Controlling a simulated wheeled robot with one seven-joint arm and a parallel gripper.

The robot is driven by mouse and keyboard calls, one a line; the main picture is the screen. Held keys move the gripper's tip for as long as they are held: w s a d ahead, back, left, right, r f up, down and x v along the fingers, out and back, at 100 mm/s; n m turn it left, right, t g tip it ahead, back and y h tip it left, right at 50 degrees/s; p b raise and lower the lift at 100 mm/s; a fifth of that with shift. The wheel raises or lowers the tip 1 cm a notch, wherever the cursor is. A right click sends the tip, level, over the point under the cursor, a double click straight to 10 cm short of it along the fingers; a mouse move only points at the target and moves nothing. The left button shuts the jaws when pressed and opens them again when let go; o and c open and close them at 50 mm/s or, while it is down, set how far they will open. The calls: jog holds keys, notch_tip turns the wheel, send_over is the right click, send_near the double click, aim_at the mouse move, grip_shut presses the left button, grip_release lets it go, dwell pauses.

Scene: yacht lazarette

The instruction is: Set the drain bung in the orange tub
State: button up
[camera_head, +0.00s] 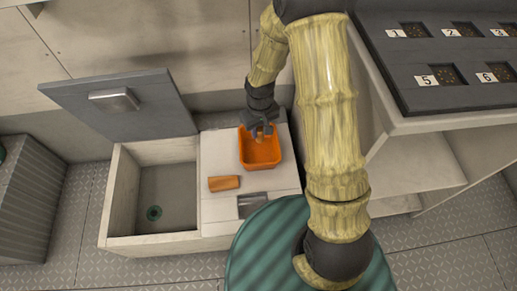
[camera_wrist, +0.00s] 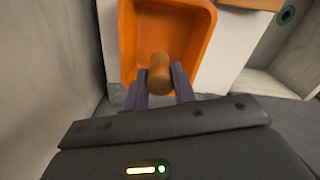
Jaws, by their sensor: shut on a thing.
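The orange tub (camera_head: 260,153) stands on the pale top beside the open bin, and its inside also shows in the wrist view (camera_wrist: 195,35). My gripper (camera_head: 262,131) is at the tub's far side in the head view. In the wrist view, my gripper's two fingers (camera_wrist: 160,90) are shut on a small brown, cork-like piece, which I take for the drain bung (camera_wrist: 159,70). The bung appears over the tub's opening. I cannot tell whether it touches the tub floor. It is partly hidden by the fingers in the head view (camera_head: 260,136).
An orange-brown block (camera_head: 224,183) lies left of the tub. A dark rack with numbered slots (camera_head: 450,62) stands at the right.

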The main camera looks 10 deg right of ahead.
aim_at(259, 128)
notch_tip(259, 128, down, 4)
jog(key=shift+a+b, duration=0.1)
jog(key=shift+b, duration=0.65)
jog(key=shift+a+r, duration=0.1)
jog(key=shift+w+f+b, duration=0.1)
jog(key=shift+f+b, duration=1.2)
jog(key=shift+f, duration=1.2)
jog(key=shift+f, duration=0.15)
jog(key=o, duration=0.9)
jog(key=shift+o, duration=0.2)
notch_tip(259, 128, up, 12)
jog(key=p, duration=0.5)
jog(key=shift+r+p, duration=0.2)
jog(key=shift+p, duration=0.2)
